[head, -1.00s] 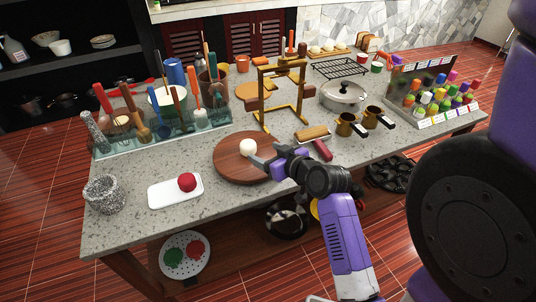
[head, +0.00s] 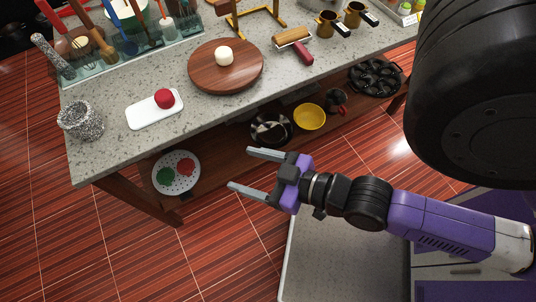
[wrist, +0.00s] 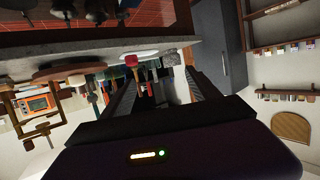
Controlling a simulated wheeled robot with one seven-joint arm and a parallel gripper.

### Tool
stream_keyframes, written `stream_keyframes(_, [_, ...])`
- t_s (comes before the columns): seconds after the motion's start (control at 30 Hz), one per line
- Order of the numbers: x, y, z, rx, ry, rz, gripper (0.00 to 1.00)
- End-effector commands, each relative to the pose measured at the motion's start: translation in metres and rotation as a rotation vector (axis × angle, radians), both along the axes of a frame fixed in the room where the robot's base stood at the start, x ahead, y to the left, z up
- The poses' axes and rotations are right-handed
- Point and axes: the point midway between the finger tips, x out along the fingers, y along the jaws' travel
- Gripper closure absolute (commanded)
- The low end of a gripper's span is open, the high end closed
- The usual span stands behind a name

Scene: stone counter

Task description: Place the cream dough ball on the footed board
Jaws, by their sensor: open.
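The cream dough ball (head: 224,56) rests on the round brown wooden board (head: 207,79), near its middle. This board is the likely footed board, but its feet cannot be made out. It also shows edge-on and upside down in the wrist view (wrist: 70,72). My gripper (head: 248,170) is open and empty, its two grey fingers spread. It is in front of the counter, clear of both board and ball.
A white slab (head: 144,116) bears a red ball (head: 165,98) left of the board. A speckled mortar (head: 81,120) stands near the front left corner. A roller with a red handle (head: 296,42) lies right of the board.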

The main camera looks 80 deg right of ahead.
Motion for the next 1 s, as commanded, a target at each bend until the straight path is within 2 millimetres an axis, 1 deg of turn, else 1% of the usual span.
stream_keyframes(0.03, [-0.014, 0.016, 0.007, -0.001, -0.001, 0.056, 0.3])
stream_keyframes(0.1, [-0.028, 0.03, 0.018, -0.002, -0.016, 0.113, 0.3])
stream_keyframes(0.2, [-0.042, 0.043, 0.032, 0.0, -0.035, 0.175, 0.3])
stream_keyframes(0.3, [-0.049, 0.049, 0.039, 0.001, -0.047, 0.207, 0.3])
stream_keyframes(0.43, [-0.051, 0.051, 0.042, 0.002, -0.051, 0.217, 0.3])
stream_keyframes(1.0, [-0.05, 0.051, 0.041, 0.002, -0.05, 0.214, 0.3])
